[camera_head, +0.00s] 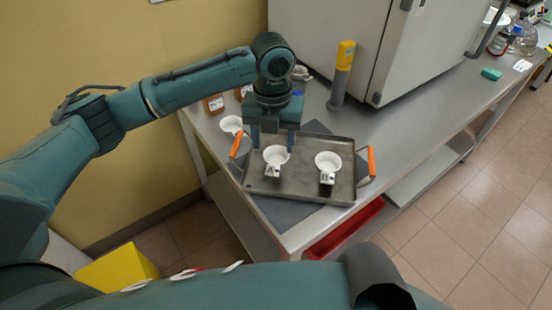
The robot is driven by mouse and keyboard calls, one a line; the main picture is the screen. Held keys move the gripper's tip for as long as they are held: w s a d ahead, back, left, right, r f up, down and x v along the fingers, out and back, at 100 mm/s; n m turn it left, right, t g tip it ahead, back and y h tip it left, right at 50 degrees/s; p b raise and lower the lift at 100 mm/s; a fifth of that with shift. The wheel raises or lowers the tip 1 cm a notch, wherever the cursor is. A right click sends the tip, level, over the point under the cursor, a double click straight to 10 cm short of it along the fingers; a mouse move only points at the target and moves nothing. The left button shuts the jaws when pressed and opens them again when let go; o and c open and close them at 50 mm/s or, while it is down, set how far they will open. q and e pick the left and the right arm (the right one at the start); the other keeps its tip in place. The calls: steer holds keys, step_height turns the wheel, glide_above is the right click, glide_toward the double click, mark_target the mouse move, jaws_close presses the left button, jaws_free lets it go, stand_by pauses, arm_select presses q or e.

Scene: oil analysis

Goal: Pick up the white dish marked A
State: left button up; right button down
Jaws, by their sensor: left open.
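Two small white dishes stand on a dark metal tray (300,190) with orange handles. The left white dish (276,155) has a small tag on its front that seems to read A. The right white dish (328,161) has a tag that seems to read B. My left gripper (273,146) points down, open and empty, just above and behind the left dish, with one finger to each side of it. Whether a finger touches the dish cannot be told. My right gripper is out of view.
Another white dish (231,124) and brown bottles (214,104) stand left of the tray. A grey post with a yellow top (343,75) and a large white cabinet (335,35) stand behind. A green block (491,74) and glassware are far right.

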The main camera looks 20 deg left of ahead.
mark_target(274, 167)
arm_select(q)
steer(key=shift+f, duration=0.75)
steer(key=shift+s+d+f, duration=0.1)
steer(key=shift+s+f, duration=0.05)
steer(key=shift+f, duration=1.2)
steer(key=shift+s+f, duration=0.15)
steer(key=shift+f, duration=1.15)
steer(key=shift+c, duration=0.5)
steer(key=c, duration=1)
steer(key=shift+o, duration=0.2)
steer(key=shift+r, duration=0.1)
